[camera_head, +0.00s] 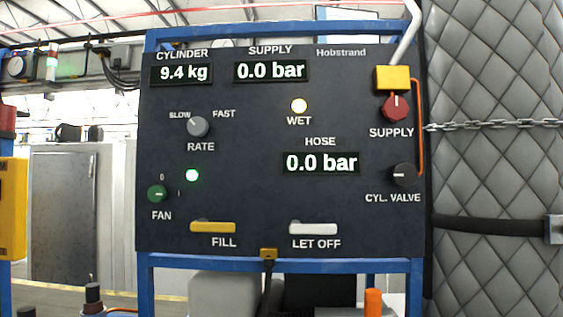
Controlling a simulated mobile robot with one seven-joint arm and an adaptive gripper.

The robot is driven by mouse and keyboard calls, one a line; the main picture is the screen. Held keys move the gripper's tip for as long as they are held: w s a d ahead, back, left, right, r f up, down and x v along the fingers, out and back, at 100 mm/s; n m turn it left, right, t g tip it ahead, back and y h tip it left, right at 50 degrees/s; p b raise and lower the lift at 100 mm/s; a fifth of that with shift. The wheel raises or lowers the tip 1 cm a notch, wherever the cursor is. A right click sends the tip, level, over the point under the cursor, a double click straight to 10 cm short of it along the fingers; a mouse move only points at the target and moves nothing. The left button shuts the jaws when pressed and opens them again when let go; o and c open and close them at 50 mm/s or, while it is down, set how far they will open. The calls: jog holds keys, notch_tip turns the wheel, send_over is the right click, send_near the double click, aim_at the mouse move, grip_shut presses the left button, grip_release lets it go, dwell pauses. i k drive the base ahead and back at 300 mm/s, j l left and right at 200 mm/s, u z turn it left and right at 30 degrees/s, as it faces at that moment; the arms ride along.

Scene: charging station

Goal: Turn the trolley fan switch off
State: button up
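The fan switch (157,194) is a small green round knob at the lower left of the dark control panel (250,210), above the word FAN. A "0" mark is above it and an "I" mark is to its right. Its pale pointer line lies about level, toward the "I". My gripper is not in this view.
The panel also bears a rate knob (198,127), a yellow fill lever (213,228), a white let-off lever (314,229), a red supply knob (397,108) and a black cylinder valve knob (404,174). A blue frame (145,285) surrounds it. A quilted grey wall (490,180) stands right.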

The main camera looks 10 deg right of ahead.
aim_at(156, 194)
jog(key=i+l+z, duration=0.15)
jog(key=i+z, duration=0.55)
jog(key=i+l, duration=0.05)
jog(key=i, duration=0.05)
